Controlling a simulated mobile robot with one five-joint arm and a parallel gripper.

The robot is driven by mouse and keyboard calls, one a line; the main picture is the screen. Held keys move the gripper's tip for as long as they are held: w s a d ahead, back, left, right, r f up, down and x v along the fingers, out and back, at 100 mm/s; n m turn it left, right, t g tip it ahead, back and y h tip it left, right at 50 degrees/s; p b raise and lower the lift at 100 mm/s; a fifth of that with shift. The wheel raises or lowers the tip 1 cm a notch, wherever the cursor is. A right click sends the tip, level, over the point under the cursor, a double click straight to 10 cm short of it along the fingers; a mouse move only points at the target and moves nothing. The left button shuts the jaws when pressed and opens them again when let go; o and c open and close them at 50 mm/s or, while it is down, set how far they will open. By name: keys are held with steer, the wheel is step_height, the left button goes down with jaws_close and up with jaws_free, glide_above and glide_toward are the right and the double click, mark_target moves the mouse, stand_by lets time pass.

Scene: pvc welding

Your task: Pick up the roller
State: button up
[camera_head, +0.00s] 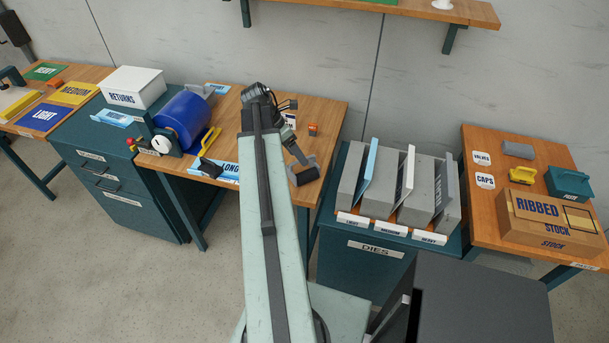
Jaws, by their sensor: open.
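A blue drum (184,118) and a yellow-handled tool (210,140) are left of my arm. The dies rack (420,190) stands right. A ribbed stock box (545,222) sits on the right table.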

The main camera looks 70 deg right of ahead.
mark_target(307, 171)
steer(key=b+x, duration=0.7)
steer(key=x, duration=0.1)
steer(key=shift+w+a, duration=0.1)
steer(key=shift+w, duration=0.05)
steer(key=shift+r, duration=0.1)
jaws_close()
